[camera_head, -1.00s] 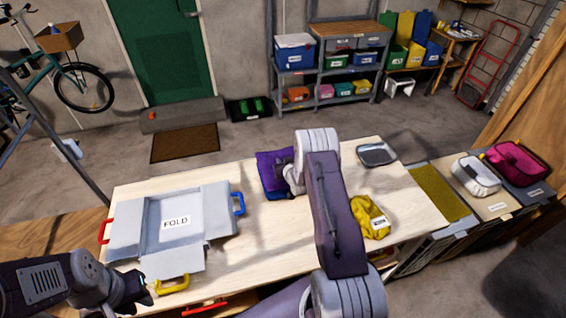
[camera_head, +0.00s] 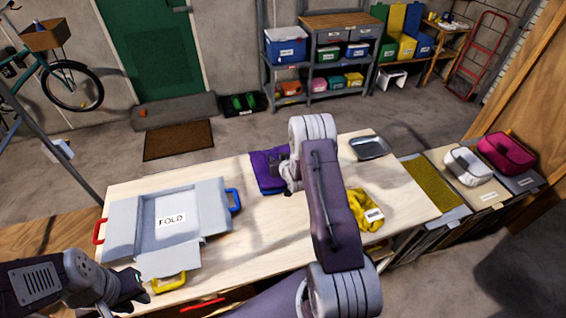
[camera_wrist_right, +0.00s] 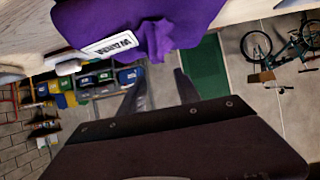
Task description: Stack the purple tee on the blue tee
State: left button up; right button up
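The purple tee (camera_head: 266,163) lies folded on the table, on top of the blue tee, whose blue edge (camera_head: 272,191) shows along its front. In the right wrist view the purple tee (camera_wrist_right: 105,22) has a white label and a bunched tip. My right gripper (camera_wrist_right: 162,80) is open, its two dark fingers apart with nothing between them, close to that bunched tip. In the head view my arm hides most of this gripper and the tees' right side. My left gripper (camera_head: 138,288) is at the lower left, clear of the tees; its opening is unclear.
A grey folding board (camera_head: 150,200) marked FOLD, with red, blue and yellow handles, covers the table's left part. A yellow cloth (camera_head: 366,210) lies to the right behind my arm, and a grey tray (camera_head: 369,147) lies at the back right.

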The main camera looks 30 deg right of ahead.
jog(key=s+a+r+n+g+y+b, duration=0.1)
jog(key=s+a+g, duration=0.2)
jog(key=s+a, duration=0.3)
jog(key=s+a+r+g+y+b, duration=0.1)
jog(key=s+a+g, duration=0.3)
jog(key=s, duration=1)
jog(key=s+a+r+n+g+y+b, duration=0.1)
jog(key=s+a+r+g+b, duration=0.2)
jog(key=s+a, duration=0.6)
jog(key=shift+s+n+g, duration=0.3)
jog(key=shift+s, duration=0.25)
jog(key=shift+s+a, duration=0.1)
jog(key=shift+a, duration=0.05)
